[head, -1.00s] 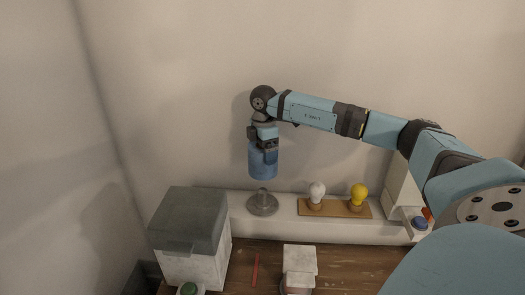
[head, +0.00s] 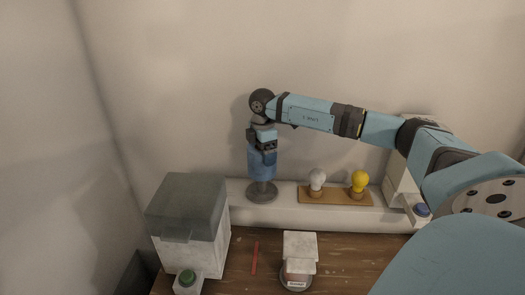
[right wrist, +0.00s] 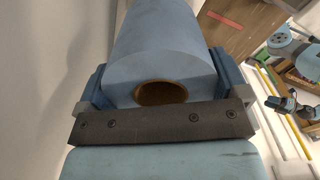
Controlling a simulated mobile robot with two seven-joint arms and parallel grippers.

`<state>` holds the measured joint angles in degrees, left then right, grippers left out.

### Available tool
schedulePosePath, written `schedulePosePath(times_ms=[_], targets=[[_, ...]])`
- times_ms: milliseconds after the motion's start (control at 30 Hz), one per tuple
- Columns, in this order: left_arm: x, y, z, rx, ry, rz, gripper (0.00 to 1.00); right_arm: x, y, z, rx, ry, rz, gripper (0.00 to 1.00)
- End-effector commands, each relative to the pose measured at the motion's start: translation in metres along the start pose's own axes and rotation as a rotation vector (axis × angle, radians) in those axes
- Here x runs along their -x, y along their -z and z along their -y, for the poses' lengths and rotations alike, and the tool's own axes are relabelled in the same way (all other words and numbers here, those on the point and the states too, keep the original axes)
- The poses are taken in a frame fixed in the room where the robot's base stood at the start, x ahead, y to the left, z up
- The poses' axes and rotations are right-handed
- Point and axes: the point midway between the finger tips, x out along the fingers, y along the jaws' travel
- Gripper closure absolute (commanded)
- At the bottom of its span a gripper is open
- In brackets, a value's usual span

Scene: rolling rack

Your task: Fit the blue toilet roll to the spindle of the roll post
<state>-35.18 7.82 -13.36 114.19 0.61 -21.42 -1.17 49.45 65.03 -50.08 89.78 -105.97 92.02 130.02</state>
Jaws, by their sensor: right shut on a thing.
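The blue toilet roll (head: 262,172) is upright in my right gripper (head: 263,152), which is shut on its upper part. The roll post (head: 262,193) is a grey round base on the white ledge, directly below the roll in the head view. Its spindle is hardly visible, and the roll's lower end is just above the base. I cannot tell how far the spindle is inside the core. In the right wrist view the roll (right wrist: 160,45) sits between both fingers, with its brown core opening facing the camera.
A white box with a grey lid (head: 186,206) stands left of the post. A wooden holder (head: 335,196) with a white bulb (head: 317,179) and a yellow bulb (head: 359,180) is to the right. A red stick (head: 255,258) and a white block (head: 299,246) are on the brown table in front.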

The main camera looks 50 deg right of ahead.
Motion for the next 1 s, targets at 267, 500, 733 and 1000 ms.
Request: schedulePosePath(times_ms=[267,500,733,1000], targets=[[0.001,0.0,0.002,0.0,0.004,0.001,0.57,0.0,0.0,0.0,0.0,-0.001,0.0,0.33],[0.001,-0.002,0.003,-0.001,0.006,0.003,0.57,0.0,0.0,0.0,0.0,0.0,-0.001,0.33],[-0.001,-0.006,0.003,-0.001,0.006,0.005,0.57,-0.006,0.0,0.0,0.0,0.0,-0.001,0.33],[-0.004,-0.009,0.002,0.0,0.004,0.005,0.57,-0.015,0.0,0.0,0.0,0.0,-0.001,0.33]])
